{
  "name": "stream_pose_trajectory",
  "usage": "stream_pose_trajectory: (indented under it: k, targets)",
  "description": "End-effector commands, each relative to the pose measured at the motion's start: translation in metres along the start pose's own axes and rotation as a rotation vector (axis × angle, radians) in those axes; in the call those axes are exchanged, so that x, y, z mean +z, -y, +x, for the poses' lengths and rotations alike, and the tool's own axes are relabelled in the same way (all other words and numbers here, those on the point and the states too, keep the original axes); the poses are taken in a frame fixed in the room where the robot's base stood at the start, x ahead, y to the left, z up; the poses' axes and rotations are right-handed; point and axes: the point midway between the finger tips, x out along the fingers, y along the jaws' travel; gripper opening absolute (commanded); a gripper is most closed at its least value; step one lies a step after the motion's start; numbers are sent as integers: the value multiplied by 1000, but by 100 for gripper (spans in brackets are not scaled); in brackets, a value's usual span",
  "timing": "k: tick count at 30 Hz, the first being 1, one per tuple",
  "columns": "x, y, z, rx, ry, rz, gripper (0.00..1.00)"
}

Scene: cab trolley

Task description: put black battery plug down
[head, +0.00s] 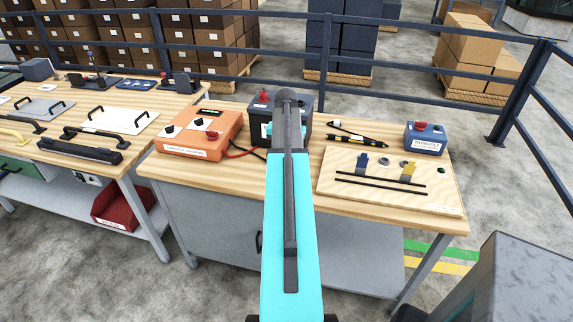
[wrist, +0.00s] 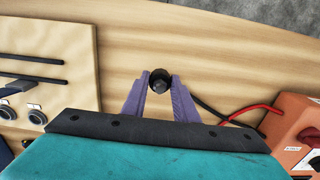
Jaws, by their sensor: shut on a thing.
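The black battery plug (wrist: 160,79) is between the two purple fingertips of my gripper (wrist: 159,88) in the wrist view. My gripper is shut on it, over bare wooden benchtop. A black cable runs from beside the plug toward the orange box. I cannot tell whether the plug touches the wood. In the head view my arm hides the plug and the fingertips. The dark battery (head: 259,120) stands on the bench behind my arm, partly hidden, with a red part on top.
The orange box (head: 198,134) with red and black cables stands left of my arm. A light board (head: 440,202) with rods and knobs lies right, near a blue box (head: 425,139) and black pens (head: 357,139). Another bench stands left. A railing (head: 415,65) runs behind.

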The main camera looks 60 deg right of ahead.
Motion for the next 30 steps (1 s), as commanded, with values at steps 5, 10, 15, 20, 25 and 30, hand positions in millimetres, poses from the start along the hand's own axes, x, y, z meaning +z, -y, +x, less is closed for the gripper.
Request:
stream_pose_trajectory:
  k: [5, 10, 15, 20, 25, 30]
  targets:
    - [-6, 0, 1, 0, 0, 0, 0]
    - [-5, 0, 1, 0, 0, -1, 0]
    - [-5, 0, 2, 0, 1, -1, 0]
    - [-5, 0, 8, 1, 2, -1, 0]
    - [-4, 0, 23, 1, 2, -1, 0]
    - [-5, 0, 34, 0, 1, -1, 0]
